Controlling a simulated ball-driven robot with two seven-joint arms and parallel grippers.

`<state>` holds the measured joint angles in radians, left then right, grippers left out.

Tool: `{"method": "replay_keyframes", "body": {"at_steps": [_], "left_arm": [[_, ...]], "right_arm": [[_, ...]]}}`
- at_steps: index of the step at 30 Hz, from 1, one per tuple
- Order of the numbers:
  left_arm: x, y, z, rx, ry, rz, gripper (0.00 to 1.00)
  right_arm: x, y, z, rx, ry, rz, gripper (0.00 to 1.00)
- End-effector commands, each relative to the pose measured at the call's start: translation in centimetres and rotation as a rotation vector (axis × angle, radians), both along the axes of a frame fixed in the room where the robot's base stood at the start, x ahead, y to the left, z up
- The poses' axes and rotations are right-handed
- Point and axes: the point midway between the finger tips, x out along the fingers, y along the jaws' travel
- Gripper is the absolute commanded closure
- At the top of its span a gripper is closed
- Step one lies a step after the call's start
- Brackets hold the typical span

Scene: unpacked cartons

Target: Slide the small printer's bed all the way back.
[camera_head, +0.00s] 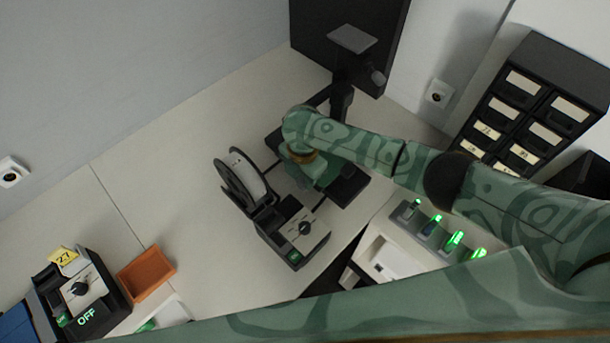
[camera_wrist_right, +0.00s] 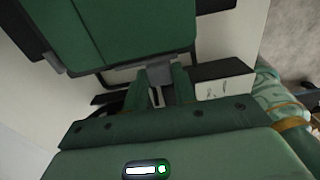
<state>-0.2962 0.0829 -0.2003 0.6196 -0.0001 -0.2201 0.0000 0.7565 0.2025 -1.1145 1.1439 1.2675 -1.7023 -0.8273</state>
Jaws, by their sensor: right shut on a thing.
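The small printer (camera_head: 348,188) stands on the light worktop, its dark base partly hidden under my right arm in the head view. In the right wrist view a green plate, its bed (camera_wrist_right: 120,28), fills the upper part, with a grey tab on its near edge. My right gripper (camera_wrist_right: 158,88) is at that edge, its two fingers shut on the tab. In the head view the right hand (camera_head: 314,172) is over the printer, and its fingertips are hidden. My left gripper is not in view.
A filament spool (camera_head: 242,178) and a control box with a knob (camera_head: 300,236) stand left of the printer. A rack with green lights (camera_head: 436,230) is at right, under my arm. An orange tray (camera_head: 146,274) lies at lower left.

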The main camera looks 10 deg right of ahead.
Motion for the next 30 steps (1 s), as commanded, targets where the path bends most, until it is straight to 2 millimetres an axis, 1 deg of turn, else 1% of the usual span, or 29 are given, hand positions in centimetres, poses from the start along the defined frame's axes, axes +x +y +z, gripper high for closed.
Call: {"method": "replay_keyframes", "body": {"at_steps": [3,5,6,8,10,13,17,20,23,30], "left_arm": [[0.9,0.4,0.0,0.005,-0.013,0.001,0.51],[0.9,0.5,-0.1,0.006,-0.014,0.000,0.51],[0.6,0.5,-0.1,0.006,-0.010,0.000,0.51],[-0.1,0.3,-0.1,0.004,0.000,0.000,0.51],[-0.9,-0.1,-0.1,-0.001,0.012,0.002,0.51],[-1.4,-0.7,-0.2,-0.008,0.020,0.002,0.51],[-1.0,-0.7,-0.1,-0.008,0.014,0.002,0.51],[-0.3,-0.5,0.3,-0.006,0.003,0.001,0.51],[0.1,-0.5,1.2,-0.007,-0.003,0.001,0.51],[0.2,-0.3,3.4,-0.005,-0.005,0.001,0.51]], "right_arm": [[-0.2,-0.1,-0.3,-0.003,0.005,-0.001,1.00],[-0.2,-0.2,-0.3,-0.003,0.006,-0.001,1.00],[-0.2,-0.2,-0.3,-0.003,0.006,-0.001,0.67],[-0.2,-0.1,-0.3,-0.003,0.006,-0.001,0.51],[-0.2,-0.1,-0.3,-0.003,0.006,-0.001,0.51],[-0.2,-0.1,-0.3,-0.002,0.006,0.000,0.51],[-0.2,-0.1,-0.2,-0.002,0.006,0.000,0.51],[-0.1,-0.1,0.8,-0.001,0.004,-0.001,0.51],[-0.1,-0.2,2.7,-0.002,0.003,0.000,0.51],[0.1,-0.1,9.4,-0.002,0.002,0.002,0.51]]}}
